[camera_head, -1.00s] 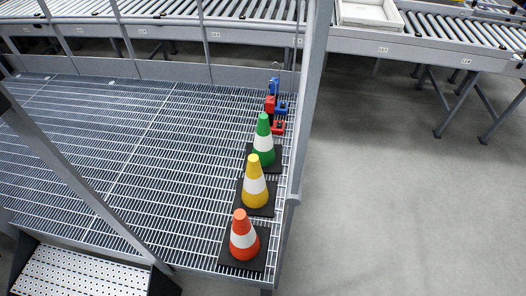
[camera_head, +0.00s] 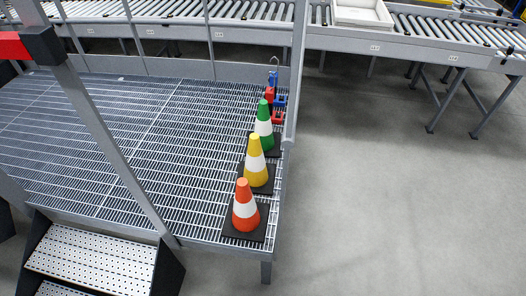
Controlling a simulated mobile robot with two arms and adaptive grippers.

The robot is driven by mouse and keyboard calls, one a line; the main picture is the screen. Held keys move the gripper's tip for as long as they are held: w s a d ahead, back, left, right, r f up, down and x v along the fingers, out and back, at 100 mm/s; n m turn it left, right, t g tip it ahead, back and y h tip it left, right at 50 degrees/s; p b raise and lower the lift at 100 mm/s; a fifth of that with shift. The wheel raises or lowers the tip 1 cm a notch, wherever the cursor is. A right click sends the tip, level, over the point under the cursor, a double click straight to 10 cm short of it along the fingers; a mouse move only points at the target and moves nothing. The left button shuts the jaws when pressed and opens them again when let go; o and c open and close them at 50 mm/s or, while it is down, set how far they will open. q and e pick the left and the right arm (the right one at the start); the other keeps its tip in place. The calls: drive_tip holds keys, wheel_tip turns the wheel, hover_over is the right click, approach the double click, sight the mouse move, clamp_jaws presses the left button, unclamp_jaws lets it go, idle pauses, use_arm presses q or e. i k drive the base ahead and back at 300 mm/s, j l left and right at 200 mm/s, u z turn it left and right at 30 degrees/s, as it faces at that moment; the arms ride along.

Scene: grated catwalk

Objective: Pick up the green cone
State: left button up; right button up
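The green cone (camera_head: 264,127) has a white band and a dark square base. It stands upright on the grated catwalk (camera_head: 150,140), near the catwalk's right edge. The yellow cone (camera_head: 254,160) stands just in front of it and hides part of its base. An orange cone (camera_head: 244,207) stands nearest, in the same row. Neither of my grippers shows in the head view.
Red and blue items (camera_head: 274,100) stand behind the green cone. Metal steps (camera_head: 90,262) lead up at the lower left. Railing posts (camera_head: 297,80) border the catwalk. A roller conveyor (camera_head: 420,35) carries a white tray (camera_head: 362,22). Grey floor at right is clear.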

sight(271, 140)
drive_tip(key=k+u, duration=0.15)
drive_tip(key=u, duration=1.6)
drive_tip(key=l+u, duration=0.15)
drive_tip(key=l, duration=0.3)
drive_tip(key=l+u, duration=0.15)
drive_tip(key=l, duration=0.3)
drive_tip(key=k+l+u, duration=0.15)
drive_tip(key=l, duration=0.3)
drive_tip(key=l+u, duration=0.15)
drive_tip(key=l, duration=0.25)
drive_tip(key=k+l+u, duration=0.1)
drive_tip(key=l, duration=0.35)
drive_tip(key=k+l+u, duration=0.15)
drive_tip(key=l, duration=0.25)
drive_tip(key=k, duration=0.05)
